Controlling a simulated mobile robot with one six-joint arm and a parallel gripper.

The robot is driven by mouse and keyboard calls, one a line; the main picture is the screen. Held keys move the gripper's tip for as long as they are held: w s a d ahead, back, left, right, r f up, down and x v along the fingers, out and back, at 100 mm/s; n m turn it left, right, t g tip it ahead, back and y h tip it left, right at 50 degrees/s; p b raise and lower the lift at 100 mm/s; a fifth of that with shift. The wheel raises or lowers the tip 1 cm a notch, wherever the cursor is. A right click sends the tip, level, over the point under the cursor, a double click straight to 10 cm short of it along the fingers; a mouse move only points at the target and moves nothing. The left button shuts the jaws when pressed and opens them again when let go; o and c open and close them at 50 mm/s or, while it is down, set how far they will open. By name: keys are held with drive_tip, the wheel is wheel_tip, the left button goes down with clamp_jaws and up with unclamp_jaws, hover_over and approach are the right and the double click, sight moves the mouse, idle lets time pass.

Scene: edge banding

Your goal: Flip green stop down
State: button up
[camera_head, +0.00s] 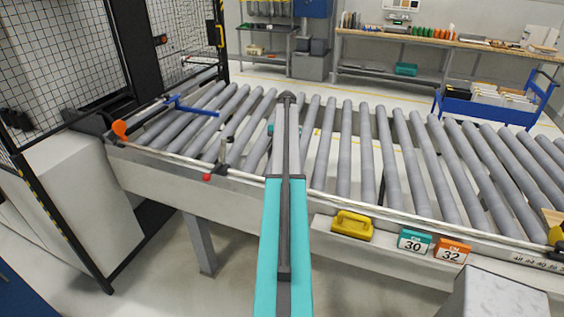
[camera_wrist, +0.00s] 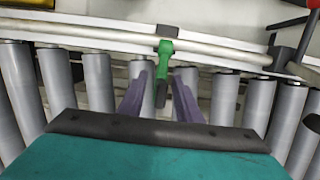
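The green stop (camera_wrist: 163,62) shows in the wrist view at the top middle, on the pale rail beside the rollers. Its green arm points from the rail toward the rollers and ends in a dark tip between my fingers. My gripper (camera_wrist: 163,86) is open, with one finger on each side of the stop and a visible gap on both sides. I cannot tell whether the fingers are level with the stop or above it. In the head view my teal arm covers the middle of the conveyor, and I cannot make out the green stop there.
Grey rollers (camera_head: 344,160) run across the view. A blue stop (camera_head: 195,108), an orange piece (camera_head: 120,129) and a red-tipped piece (camera_head: 207,177) are at the conveyor's left. A yellow handled block (camera_head: 352,225) and number signs 30 (camera_head: 414,243) and 32 (camera_head: 451,250) sit along the front side.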

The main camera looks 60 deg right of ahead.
drive_tip(key=s+a+r, duration=0.1)
drive_tip(key=s+a, duration=0.7)
drive_tip(key=a, duration=0.5)
drive_tip(key=shift+r+p, duration=0.15)
drive_tip(key=shift+p, duration=0.25)
idle(0.8)
